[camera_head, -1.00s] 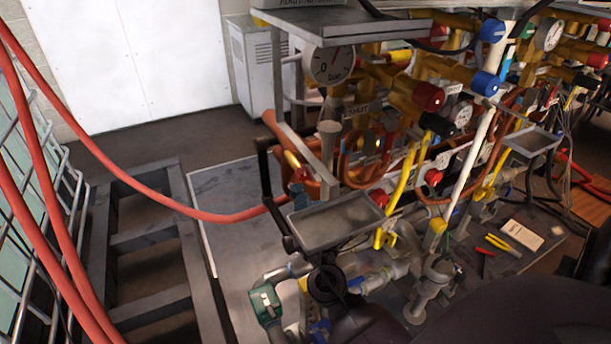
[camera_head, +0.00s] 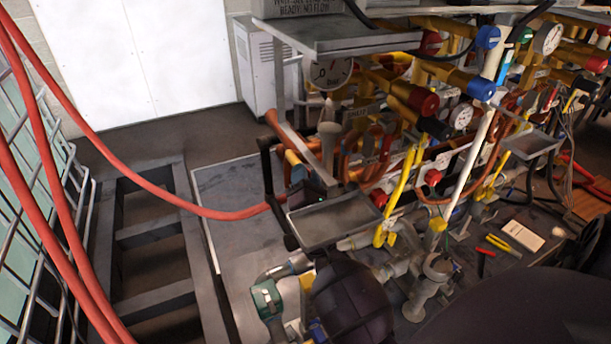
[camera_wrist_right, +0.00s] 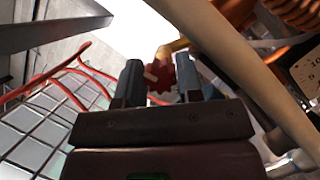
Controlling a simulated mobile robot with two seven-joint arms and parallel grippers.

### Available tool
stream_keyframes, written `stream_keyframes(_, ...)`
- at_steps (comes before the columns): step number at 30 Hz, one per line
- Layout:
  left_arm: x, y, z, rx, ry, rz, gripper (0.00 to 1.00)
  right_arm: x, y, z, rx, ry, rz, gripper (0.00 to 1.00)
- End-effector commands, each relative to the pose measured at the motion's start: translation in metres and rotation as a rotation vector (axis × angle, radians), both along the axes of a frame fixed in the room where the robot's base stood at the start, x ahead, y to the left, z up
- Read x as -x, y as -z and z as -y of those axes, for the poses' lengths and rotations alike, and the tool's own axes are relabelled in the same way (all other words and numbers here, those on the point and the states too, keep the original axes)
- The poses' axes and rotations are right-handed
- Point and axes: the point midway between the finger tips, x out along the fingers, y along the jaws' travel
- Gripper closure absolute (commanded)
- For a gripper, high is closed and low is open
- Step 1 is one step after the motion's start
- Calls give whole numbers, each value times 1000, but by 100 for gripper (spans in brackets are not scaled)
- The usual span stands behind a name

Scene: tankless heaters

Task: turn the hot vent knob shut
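A red lobed knob (camera_wrist_right: 161,75) shows in the right wrist view, on a yellow-orange pipe; I take it for the hot vent knob. My right gripper (camera_wrist_right: 160,83) has its two dark fingers apart, and the knob appears in the gap between them, towards the tips. I cannot tell whether either finger touches it. I cannot make out this knob clearly there. My left gripper is not in view.
A grey shelf (camera_head: 335,36) and a round gauge (camera_head: 331,72) hang above my right gripper. Yellow and copper pipes with red and blue knobs crowd the right. A red hose (camera_head: 150,184) crosses from the left. Pliers (camera_head: 498,243) lie on the floor plate.

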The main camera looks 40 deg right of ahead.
Motion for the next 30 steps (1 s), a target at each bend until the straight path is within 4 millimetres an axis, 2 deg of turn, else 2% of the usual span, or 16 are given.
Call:
stream_keyframes(1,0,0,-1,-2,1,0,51,0,0,0,0,0,0,75)
stream_keyframes(4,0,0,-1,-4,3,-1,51,0,0,0,0,0,0,90)
stream_keyframes(5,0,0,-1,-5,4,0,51,0,0,0,0,0,0,91)
stream_keyframes(14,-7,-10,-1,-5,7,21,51,0,-2,-1,-111,-2,28,90)
stream_keyframes(24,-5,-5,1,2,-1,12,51,0,0,-1,-133,-1,32,90)
stream_keyframes(25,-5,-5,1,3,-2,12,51,0,0,-1,-133,-1,32,65)
stream_keyframes(27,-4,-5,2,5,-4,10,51,0,0,-1,-133,-1,32,56)
stream_keyframes(30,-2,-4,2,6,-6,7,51,0,0,-1,-133,-1,32,56)
